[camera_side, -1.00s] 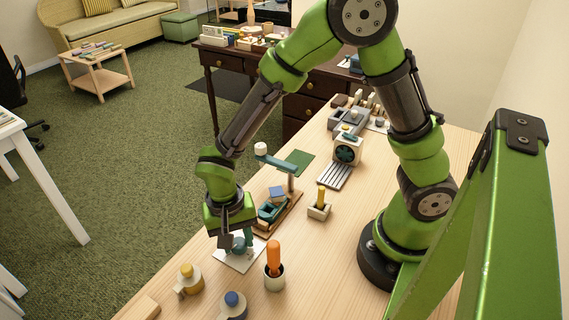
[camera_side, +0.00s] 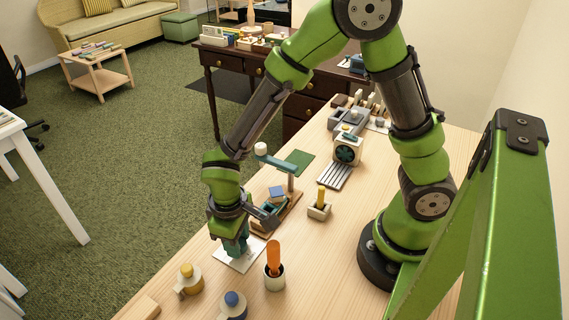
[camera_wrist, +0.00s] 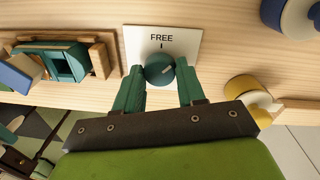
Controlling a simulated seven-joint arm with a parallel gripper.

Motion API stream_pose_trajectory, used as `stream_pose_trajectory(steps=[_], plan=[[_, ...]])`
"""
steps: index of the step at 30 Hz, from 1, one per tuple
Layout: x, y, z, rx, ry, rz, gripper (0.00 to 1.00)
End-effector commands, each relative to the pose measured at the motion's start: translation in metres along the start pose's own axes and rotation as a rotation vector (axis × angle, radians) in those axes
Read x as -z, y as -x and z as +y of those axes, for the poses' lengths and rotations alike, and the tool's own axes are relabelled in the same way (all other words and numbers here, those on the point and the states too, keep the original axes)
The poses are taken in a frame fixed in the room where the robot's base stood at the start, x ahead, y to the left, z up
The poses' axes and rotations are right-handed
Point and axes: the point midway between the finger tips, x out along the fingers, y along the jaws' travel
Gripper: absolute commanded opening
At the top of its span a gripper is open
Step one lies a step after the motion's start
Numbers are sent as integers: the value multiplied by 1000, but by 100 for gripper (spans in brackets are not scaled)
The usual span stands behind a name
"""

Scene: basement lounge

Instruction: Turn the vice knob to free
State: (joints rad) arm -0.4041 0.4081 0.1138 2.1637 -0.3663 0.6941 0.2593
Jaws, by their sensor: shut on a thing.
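The teal vice knob (camera_wrist: 160,70) sits on a white plate (camera_wrist: 190,42) marked FREE, with a short line under the word. The knob's pale mark points to the right of that line, not at it. My gripper (camera_wrist: 159,67) has its two teal fingers on either side of the knob and is shut on it. In the side view my gripper (camera_side: 236,251) reaches down onto the plate (camera_side: 228,262) and largely hides the knob. The vice (camera_wrist: 62,62), teal on a wooden base, stands left of the plate in the wrist view; it also shows in the side view (camera_side: 268,213).
A small block with a yellow peg (camera_side: 320,206) stands right of the vice. Bare wood lies between the cup and my base.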

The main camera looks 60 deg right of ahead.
Motion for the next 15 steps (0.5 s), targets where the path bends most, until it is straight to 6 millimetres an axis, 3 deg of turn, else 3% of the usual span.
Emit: stream_pose_trajectory(steps=[15], plan=[[-1,1,1,-1,472,31,9]])
